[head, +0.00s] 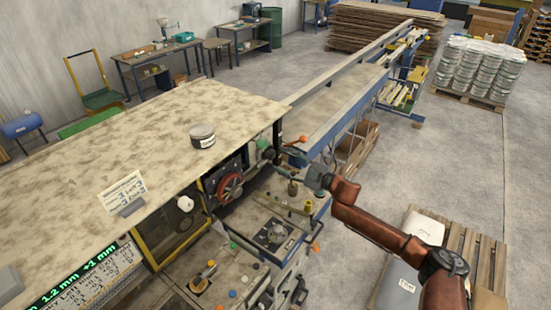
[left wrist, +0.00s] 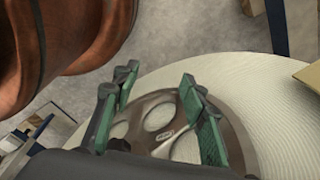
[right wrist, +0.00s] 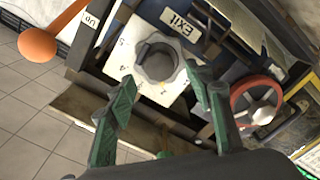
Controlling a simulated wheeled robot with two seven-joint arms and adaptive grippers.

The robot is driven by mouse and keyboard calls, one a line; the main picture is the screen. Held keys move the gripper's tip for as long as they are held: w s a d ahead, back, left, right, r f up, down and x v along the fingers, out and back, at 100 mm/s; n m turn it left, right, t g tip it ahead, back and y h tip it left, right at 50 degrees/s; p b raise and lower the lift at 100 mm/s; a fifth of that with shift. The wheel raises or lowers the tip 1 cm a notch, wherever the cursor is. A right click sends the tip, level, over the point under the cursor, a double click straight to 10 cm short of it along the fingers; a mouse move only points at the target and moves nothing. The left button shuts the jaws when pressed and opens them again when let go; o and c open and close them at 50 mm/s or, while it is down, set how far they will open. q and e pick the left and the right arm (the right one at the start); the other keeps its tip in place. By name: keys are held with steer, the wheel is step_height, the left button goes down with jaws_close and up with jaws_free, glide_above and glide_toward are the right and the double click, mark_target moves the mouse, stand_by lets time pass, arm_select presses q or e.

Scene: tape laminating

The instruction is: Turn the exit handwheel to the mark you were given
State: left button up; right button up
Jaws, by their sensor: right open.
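The exit handwheel (right wrist: 160,64) is a round grey wheel with a raised knob, on a white numbered plate (right wrist: 122,62) beside an EXIT label (right wrist: 181,26) in the right wrist view. My right gripper (right wrist: 160,92) is open, its fingers apart on either side of the line to the wheel; I cannot tell whether they touch it. In the head view my right gripper (head: 284,168) reaches the machine's exit end from the right. My left gripper (left wrist: 158,80) is open in the left wrist view, above a grey spoked disc (left wrist: 160,118) on a pale round surface. The head view does not show it.
A red handwheel (head: 230,187) sits left of my right gripper. A lever with an orange knob (right wrist: 38,45) stands on the other side of the plate. A can (head: 202,136) and a card (head: 122,193) stand on the mottled top (head: 90,170). A green-lettered display (head: 75,273) is at lower left.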

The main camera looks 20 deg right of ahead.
steer(key=v, duration=0.8)
